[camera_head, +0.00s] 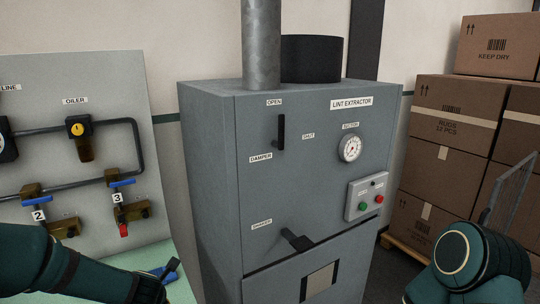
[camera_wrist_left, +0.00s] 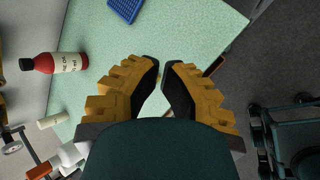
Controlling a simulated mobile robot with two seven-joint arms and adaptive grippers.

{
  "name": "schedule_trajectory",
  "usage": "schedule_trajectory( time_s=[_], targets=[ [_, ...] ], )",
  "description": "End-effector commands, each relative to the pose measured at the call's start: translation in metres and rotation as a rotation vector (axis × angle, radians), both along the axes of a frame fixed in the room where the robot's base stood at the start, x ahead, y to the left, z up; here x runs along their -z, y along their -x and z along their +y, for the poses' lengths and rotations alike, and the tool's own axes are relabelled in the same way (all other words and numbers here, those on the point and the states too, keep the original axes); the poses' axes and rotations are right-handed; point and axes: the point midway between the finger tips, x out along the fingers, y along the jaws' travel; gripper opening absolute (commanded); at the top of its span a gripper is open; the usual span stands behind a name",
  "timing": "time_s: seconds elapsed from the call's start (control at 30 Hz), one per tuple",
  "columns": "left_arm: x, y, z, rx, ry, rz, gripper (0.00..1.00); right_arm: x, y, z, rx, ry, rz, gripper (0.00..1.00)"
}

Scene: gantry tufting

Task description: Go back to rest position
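My left arm comes in from the lower left of the head view, in front of the valve panel and over the green table. In the left wrist view my left gripper (camera_wrist_left: 162,72) shows two yellow fingers with black pads. They stand a little apart with nothing between them, and the green table top shows through the gap. My right arm (camera_head: 475,262) is at the lower right of the head view, bent in front of the boxes. My right gripper is outside both views.
The grey lint extractor (camera_head: 210,150) stands ahead, its damper handle (camera_head: 281,132) upright. The valve panel (camera_head: 95,95) is left, stacked boxes (camera_head: 445,120) right. On the green table (camera_wrist_left: 205,45) are a red bottle (camera_wrist_left: 45,63) and a blue tray (camera_wrist_left: 125,8).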

Motion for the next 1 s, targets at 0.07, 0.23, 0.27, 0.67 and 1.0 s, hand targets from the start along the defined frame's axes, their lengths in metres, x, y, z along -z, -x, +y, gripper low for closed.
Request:
schedule_trajectory(
  time_s=[0.07,0.23,0.27,0.67,1.0],
  targets=[
    [0.045,0.015,-0.029,0.286,-0.118,0.099,0.0,0.006,0.001,0.0,-0.001,0.001,0.003,0.0],
    [0.127,0.065,-0.094,0.987,-0.356,0.24,0.0,0.016,0.003,0.0,-0.002,0.001,0.007,0.0],
    [0.139,0.076,-0.105,1.112,-0.392,0.252,0.0,0.017,0.003,0.0,-0.003,0.001,0.007,0.0],
    [0.214,0.194,-0.189,2.154,-0.613,0.135,0.3,0.029,0.005,0.001,-0.007,0.002,0.012,0.0],
    [0.214,0.197,-0.191,2.19,-0.623,0.12,0.57,0.028,0.005,0.001,-0.007,0.001,0.012,0.0]
  ],
)
